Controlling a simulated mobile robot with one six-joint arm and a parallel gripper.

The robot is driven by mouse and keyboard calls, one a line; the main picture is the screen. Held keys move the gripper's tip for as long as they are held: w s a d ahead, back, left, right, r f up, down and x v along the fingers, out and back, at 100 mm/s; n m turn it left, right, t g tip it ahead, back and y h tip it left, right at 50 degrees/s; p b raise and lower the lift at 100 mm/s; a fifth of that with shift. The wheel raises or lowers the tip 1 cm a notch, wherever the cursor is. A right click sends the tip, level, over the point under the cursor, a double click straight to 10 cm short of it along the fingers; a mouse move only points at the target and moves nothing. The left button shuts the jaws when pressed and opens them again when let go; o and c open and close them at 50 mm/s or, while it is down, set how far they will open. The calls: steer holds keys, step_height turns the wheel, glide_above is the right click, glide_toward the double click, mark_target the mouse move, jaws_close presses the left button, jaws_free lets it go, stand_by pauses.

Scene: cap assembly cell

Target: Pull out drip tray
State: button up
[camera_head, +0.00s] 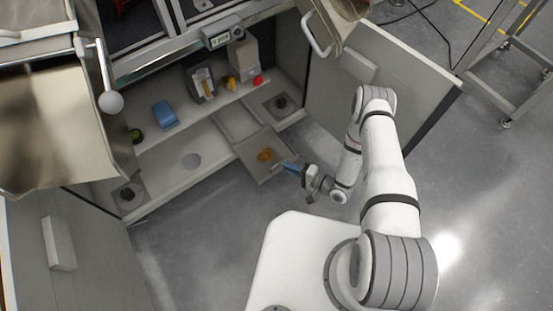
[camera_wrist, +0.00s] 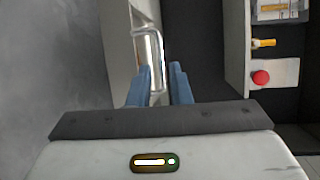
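The drip tray (camera_head: 262,172) is a shallow grey tray sticking out from the right part of the open cabinet's lower level. An orange-brown patch (camera_head: 265,154) lies on it. My gripper (camera_head: 291,168) is at the tray's front right edge, with its blue fingers pointing at it. In the wrist view, a shiny metal handle (camera_wrist: 149,48) runs down between the narrow-set blue fingers of my gripper (camera_wrist: 160,75). The fingers look closed around the handle. The exact contact is partly hidden by the fingers.
The upper shelf holds a blue item (camera_head: 165,115), a dark holder (camera_head: 201,84), a yellow piece (camera_head: 230,84) and a red piece (camera_head: 258,80). An open cabinet door (camera_head: 415,75) stands to the right, close to my arm. Another open door (camera_head: 85,260) is at left. Floor (camera_head: 205,240) in front is clear.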

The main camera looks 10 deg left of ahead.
steer(key=b, duration=0.2)
glide_above(275, 162)
steer(key=s, duration=0.3)
steer(key=shift+s+d+f, duration=0.1)
steer(key=shift+d+f, duration=0.3)
steer(key=shift+f, duration=0.2)
jaws_close()
